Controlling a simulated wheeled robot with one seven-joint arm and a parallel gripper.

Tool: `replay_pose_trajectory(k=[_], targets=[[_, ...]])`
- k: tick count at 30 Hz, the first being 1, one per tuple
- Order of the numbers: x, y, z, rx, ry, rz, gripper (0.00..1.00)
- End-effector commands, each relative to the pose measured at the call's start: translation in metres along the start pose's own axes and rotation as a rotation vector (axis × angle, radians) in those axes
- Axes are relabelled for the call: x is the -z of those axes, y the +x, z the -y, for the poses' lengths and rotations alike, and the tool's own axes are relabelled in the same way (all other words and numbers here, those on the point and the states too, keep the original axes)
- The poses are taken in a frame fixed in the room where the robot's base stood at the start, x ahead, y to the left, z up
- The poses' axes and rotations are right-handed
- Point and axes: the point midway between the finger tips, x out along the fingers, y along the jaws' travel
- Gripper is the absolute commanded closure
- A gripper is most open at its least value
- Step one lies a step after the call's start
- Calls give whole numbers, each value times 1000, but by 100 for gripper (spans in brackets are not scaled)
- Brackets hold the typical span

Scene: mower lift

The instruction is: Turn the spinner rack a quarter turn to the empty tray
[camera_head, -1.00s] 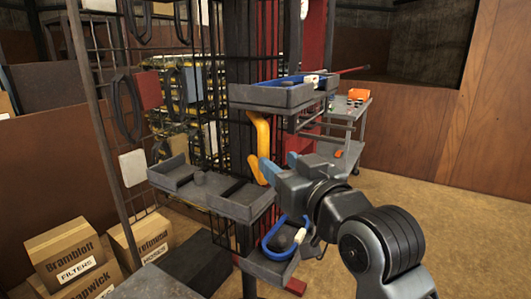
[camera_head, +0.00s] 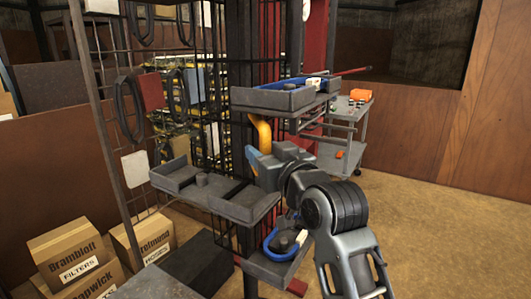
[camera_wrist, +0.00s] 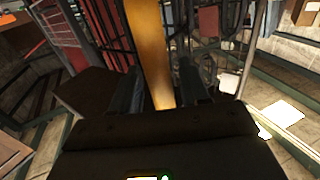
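The spinner rack (camera_head: 237,130) is a dark wire-grid column with grey trays at several heights. A yellow handle (camera_head: 264,131) stands on its near side, its lower part hidden behind my gripper. My gripper (camera_head: 257,158), with light-blue fingers, is at the handle. In the wrist view the yellow handle (camera_wrist: 150,50) runs between my two fingers (camera_wrist: 158,90), which stand apart with gaps beside it. The left grey tray (camera_head: 232,203) has dividers and a short post and looks empty. The upper tray (camera_head: 265,100) holds something blue. The lower tray (camera_head: 262,270) holds a blue-rimmed item with a dark lump.
A grey cart (camera_head: 345,135) with an orange item stands behind on the right. Cardboard boxes (camera_head: 70,255) and a dark box (camera_head: 200,265) sit on the floor at the lower left. A wire panel (camera_head: 105,120) rises at left. The floor at right (camera_head: 440,220) is clear.

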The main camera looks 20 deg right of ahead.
Motion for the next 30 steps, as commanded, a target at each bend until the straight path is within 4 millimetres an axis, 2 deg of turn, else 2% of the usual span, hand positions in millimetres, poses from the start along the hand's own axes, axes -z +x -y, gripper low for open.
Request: replay_pose_trajectory(k=[1, 14, 30], targets=[[0, 0, 0, 0, 0, 0, 60], [0, 0, 0, 0, 0, 0, 100], [0, -1, -2, 18, 0, 1, 100]])
